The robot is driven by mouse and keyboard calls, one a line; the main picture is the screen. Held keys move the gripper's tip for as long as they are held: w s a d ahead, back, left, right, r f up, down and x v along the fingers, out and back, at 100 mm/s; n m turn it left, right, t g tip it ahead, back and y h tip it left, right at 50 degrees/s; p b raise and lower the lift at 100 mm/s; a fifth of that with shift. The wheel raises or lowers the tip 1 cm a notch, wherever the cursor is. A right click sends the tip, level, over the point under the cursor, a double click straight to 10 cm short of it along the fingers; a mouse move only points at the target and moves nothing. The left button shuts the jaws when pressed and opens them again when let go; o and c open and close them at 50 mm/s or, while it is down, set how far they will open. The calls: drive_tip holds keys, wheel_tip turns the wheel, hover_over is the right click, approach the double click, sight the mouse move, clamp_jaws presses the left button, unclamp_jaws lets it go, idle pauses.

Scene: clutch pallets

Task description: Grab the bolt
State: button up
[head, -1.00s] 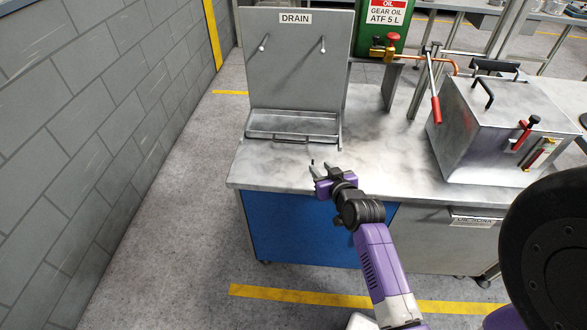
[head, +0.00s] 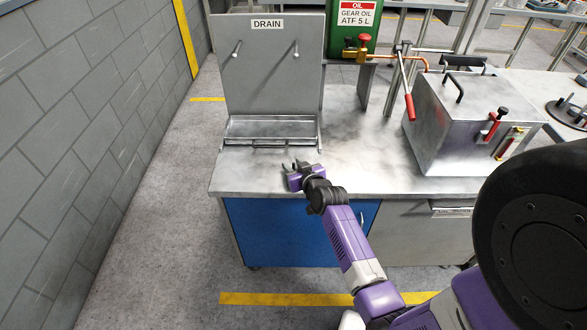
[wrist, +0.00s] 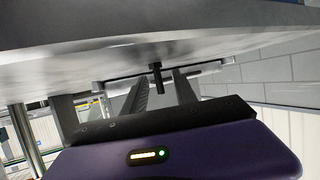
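The bolt (wrist: 156,78) is a small dark upright pin with a wider end, seen in the wrist view against the grey worktop. My gripper (wrist: 160,80) is open, with one finger on each side of the bolt in that view. I see a gap between the bolt and each finger; how deep it sits between them is hard to tell. In the head view my gripper (head: 303,167) is low over the front part of the worktop. The bolt is too small there to pick out surely from the fingers.
The worktop (head: 370,145) is mostly bare around my gripper. Behind it stand a drain panel (head: 262,75) and a shallow metal tray (head: 240,130). A metal box (head: 455,125) with handles stands to the right, beside a red-handled lever (head: 409,105). A green oil container (head: 345,45) is behind.

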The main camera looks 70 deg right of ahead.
clamp_jaws()
drive_tip(key=shift+r, duration=0.15)
